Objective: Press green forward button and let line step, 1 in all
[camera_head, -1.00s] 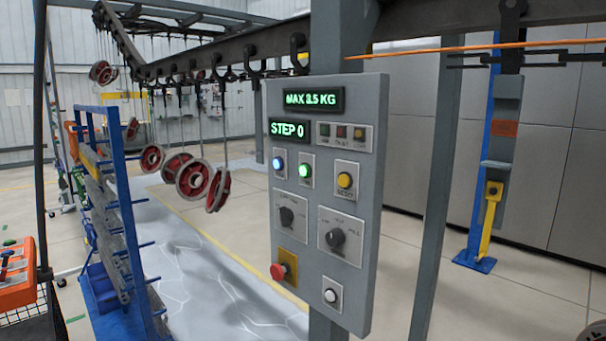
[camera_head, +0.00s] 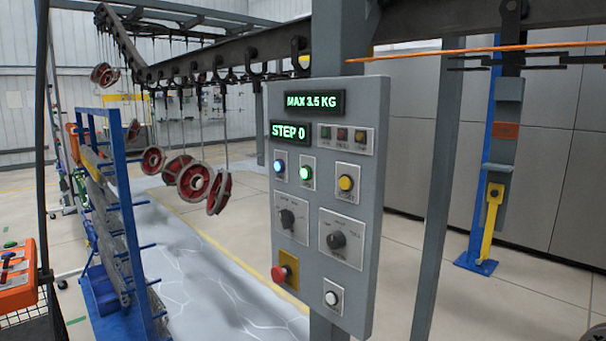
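The green forward button (camera_head: 306,173) is lit on the grey control panel (camera_head: 362,115), right of a lit blue-white button (camera_head: 279,166) and left of a yellow button (camera_head: 346,183). The step display (camera_head: 291,132) reads "STEP 0". Red wheels (camera_head: 195,181) hang on thin rods from hooks (camera_head: 254,68) under the overhead conveyor rail (camera_head: 220,50). My gripper is not recognisable in the view. A small dark part at the bottom right corner is too cut off to identify.
The panel also carries a red mushroom button (camera_head: 279,273), two dark rotary knobs (camera_head: 336,240) and a white button (camera_head: 331,297). A blue rack (camera_head: 130,230) stands at left. A blue post (camera_head: 478,200) with a yellow lever stands at right. Floor between is clear.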

